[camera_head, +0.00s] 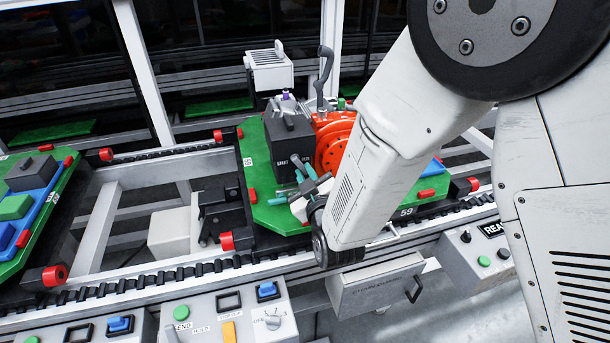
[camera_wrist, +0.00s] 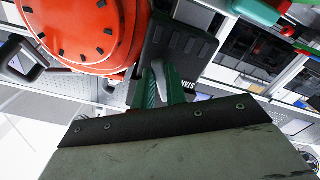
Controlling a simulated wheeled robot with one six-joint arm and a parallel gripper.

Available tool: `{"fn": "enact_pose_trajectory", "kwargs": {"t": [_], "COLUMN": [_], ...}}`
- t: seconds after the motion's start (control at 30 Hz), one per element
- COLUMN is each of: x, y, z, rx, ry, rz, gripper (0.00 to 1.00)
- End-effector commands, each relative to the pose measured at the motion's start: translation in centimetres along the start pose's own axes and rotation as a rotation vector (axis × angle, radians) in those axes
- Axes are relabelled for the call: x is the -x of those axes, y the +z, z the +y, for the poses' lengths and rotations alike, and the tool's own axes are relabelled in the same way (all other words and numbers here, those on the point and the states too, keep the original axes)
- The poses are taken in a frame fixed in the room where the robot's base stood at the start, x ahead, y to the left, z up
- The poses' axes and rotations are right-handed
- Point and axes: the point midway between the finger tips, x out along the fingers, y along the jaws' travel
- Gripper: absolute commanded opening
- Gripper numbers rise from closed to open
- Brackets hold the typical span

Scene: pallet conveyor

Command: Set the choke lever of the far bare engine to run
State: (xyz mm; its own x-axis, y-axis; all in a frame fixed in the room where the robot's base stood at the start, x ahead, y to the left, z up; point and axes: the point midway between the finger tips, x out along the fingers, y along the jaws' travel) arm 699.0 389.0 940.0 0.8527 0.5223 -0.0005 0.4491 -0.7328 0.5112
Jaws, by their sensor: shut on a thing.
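The engine has an orange-red round housing (camera_head: 335,145) and a black box (camera_head: 290,145) with white lettering. It sits on a green pallet (camera_head: 257,190) on the conveyor. My gripper (camera_head: 302,172) is at the near side of the black box. In the wrist view its green fingers (camera_wrist: 165,92) are close together beside the black box (camera_wrist: 180,50), with the orange housing (camera_wrist: 90,35) to the left. A pale grey lever-like piece (camera_wrist: 158,72) shows between the fingers, and they are shut on it. I take it as the choke lever; its setting and markings cannot be read.
Another green pallet (camera_head: 50,225) with blue and green blocks is at the left. A dark upright handle (camera_head: 325,68) rises behind the engine. Control panels (camera_head: 230,315) with buttons line the front. My arm hides the engine's right side.

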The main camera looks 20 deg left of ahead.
Motion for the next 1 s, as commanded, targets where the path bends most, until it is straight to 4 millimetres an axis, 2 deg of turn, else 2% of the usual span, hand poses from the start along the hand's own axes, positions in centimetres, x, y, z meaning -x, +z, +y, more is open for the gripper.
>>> {"fn": "enact_pose_trajectory", "kwargs": {"t": [0.37, 0.4, 0.43, 0.47, 0.77, 0.87, 1.0], "x": [0.0, 0.0, 0.0, 0.0, 0.2, 1.2, 3.6], "y": [0.0, 0.0, 0.0, 0.0, 0.0, 0.0, 0.0], "z": [0.0, 0.0, 0.0, 0.0, 0.0, 0.0, 0.0], "rx": [0.004, 0.003, 0.003, 0.003, 0.002, 0.002, 0.002], "ry": [0.000, 0.000, 0.000, 0.000, 0.000, -0.001, -0.001], "rz": [0.001, 0.001, 0.001, 0.001, 0.000, 0.000, 0.000], "gripper": [0.00, 0.25, 0.33, 0.35, 0.35, 0.35, 0.35]}}
